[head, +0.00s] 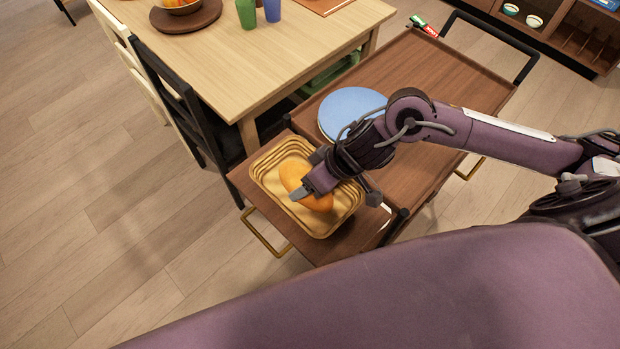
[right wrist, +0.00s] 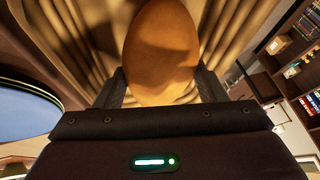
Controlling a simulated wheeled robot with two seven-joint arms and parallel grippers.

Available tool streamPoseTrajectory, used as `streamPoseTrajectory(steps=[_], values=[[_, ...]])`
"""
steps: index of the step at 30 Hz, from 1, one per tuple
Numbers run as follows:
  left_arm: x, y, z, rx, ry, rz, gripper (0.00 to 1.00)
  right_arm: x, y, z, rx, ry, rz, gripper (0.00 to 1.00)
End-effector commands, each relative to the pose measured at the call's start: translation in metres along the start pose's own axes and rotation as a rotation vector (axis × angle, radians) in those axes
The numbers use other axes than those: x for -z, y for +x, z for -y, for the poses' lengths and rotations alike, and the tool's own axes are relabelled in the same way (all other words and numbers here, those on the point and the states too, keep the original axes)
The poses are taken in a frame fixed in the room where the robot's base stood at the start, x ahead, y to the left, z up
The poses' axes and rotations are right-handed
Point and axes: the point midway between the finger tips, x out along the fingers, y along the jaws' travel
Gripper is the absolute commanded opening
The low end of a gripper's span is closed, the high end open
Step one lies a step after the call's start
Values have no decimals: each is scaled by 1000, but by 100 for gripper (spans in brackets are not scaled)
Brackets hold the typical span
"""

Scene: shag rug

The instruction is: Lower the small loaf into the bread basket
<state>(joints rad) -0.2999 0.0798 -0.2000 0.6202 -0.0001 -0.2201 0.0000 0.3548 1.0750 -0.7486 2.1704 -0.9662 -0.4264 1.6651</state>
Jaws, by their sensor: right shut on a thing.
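The small loaf (head: 296,174) is golden-orange and oval. In the head view it shows over the bread basket (head: 263,184), a tan ribbed oblong basket on the near left end of the wooden trolley. My right gripper (head: 305,188) is shut on the loaf, over the basket opening. In the right wrist view the loaf (right wrist: 162,52) sits between the two dark fingers, with the ribbed basket wall (right wrist: 75,45) behind it. I cannot tell whether the loaf touches the basket floor. My left gripper is not in view.
A blue plate (head: 350,106) lies on the brown trolley (head: 440,85) just behind the basket. A dining table (head: 235,65) with green and purple cups stands at upper left, a dark chair (head: 185,95) beside it. A shelf unit (head: 560,30) is at upper right.

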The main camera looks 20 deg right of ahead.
Motion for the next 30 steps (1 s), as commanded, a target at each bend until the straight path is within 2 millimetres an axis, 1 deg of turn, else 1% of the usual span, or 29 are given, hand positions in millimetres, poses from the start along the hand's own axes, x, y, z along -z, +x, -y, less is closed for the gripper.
streamPoseTrajectory(steps=[5, 6, 9, 12, 18, 21, 23, 30], values=[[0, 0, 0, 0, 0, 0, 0, 0, 0, 0, 0, 0, -1, 39], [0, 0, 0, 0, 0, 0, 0, 0, 0, 0, 0, 0, -1, 66], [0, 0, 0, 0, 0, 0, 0, 0, 0, 0, 0, 0, -1, 79], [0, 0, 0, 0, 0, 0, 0, 0, 0, 0, 0, 0, 0, 90], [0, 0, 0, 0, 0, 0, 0, 0, 0, 0, 0, 0, 1, 90], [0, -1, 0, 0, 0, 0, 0, 0, -5, 0, -1, 0, 0, 90], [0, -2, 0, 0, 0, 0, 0, 0, -12, -1, -3, -2, 0, 90], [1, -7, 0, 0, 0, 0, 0, 0, -53, 0, -3, -3, 1, 90]])
